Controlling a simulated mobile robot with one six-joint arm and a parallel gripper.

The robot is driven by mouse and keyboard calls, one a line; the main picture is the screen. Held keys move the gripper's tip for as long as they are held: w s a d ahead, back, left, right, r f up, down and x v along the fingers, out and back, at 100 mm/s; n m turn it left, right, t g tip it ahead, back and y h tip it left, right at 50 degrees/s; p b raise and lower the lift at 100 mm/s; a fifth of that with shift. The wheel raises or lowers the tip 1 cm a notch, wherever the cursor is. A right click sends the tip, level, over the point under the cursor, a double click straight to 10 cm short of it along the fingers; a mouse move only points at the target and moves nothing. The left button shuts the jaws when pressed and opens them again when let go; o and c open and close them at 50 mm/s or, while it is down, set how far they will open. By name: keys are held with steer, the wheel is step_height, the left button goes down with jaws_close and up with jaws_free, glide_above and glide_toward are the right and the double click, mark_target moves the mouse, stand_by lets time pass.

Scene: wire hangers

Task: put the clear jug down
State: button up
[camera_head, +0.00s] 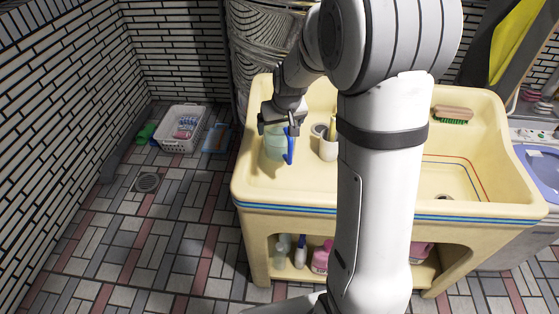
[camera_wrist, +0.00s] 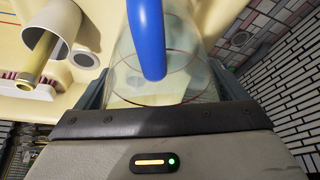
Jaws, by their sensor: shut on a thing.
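The clear jug (camera_head: 274,145) has a see-through, slightly greenish body and a blue handle (camera_head: 291,146). It is at the left part of the cream sink unit's top (camera_head: 262,180). My gripper (camera_head: 279,124) is above it and shut on it. In the wrist view the jug (camera_wrist: 190,70) sits between the two jaws, with its blue handle (camera_wrist: 148,40) in front. I cannot tell whether the jug's base touches the surface. The jug's far side is hidden.
A white cup (camera_head: 328,148) stands close to the right of the jug. The basin (camera_head: 460,180) is right of my arm. Bottles (camera_head: 300,252) stand on the shelf below. A white basket (camera_head: 183,130) is on the tiled floor.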

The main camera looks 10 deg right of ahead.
mark_target(286, 127)
step_height(286, 127, down, 8)
steer(key=shift+r, duration=0.1)
stand_by(0.4)
steer(key=o, duration=1.5)
steer(key=shift+s+r, duration=0.15)
steer(key=shift+r, duration=0.25)
steer(key=v, duration=1.1)
steer(key=s+r, duration=0.1)
steer(key=s, duration=0.7)
steer(key=s+r+g, duration=0.1)
steer(key=s+r, duration=0.1)
steer(key=s, duration=0.5)
steer(key=s+r+g, duration=0.1)
steer(key=s+r, duration=0.1)
steer(key=s, duration=0.6)
steer(key=shift+s+a+m, duration=0.2)
steer(key=shift+s+m, duration=0.15)
steer(key=shift+m, duration=0.05)
